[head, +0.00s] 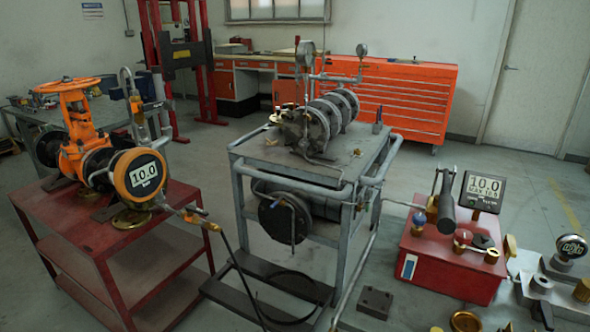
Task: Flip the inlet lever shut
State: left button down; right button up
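An orange gate valve (78,135) with a handwheel (72,88) on top stands on a red cart at the left. A round orange gauge (140,175) reading 10.0 bar faces me on its near end. A small brass fitting with a yellow lever-like part (198,216) sticks out to the right below the gauge, where a black hose (236,262) joins. It may be the inlet lever; its exact position is too small to tell. Neither of my grippers shows in the head view.
The red cart (98,224) has open shelves. A grey metal cart (350,165) with a pump assembly (315,125) stands in the middle. A red test pump (450,258) with a 10.0 display (484,190) is at the right. The hose hangs between the two carts.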

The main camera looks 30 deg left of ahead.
aim_at(188, 208)
jog(key=u, duration=0.5)
jog(key=j+u, duration=0.15)
jog(key=u, duration=0.8)
jog(key=i+j, duration=0.15)
jog(key=j, duration=0.25)
jog(key=i+j+z, duration=0.15)
jog(key=j, duration=0.2)
jog(key=i+j, duration=0.2)
jog(key=j, duration=0.2)
jog(key=i+j+z, duration=0.1)
jog(key=j, duration=0.3)
jog(key=i+j, duration=0.2)
jog(key=j, duration=0.2)
jog(key=i+j+z, duration=0.15)
jog(key=j, duration=0.3)
jog(key=i+j, duration=0.1)
jog(key=j, duration=0.3)
jog(key=i+j+z, duration=0.1)
jog(key=j, duration=0.3)
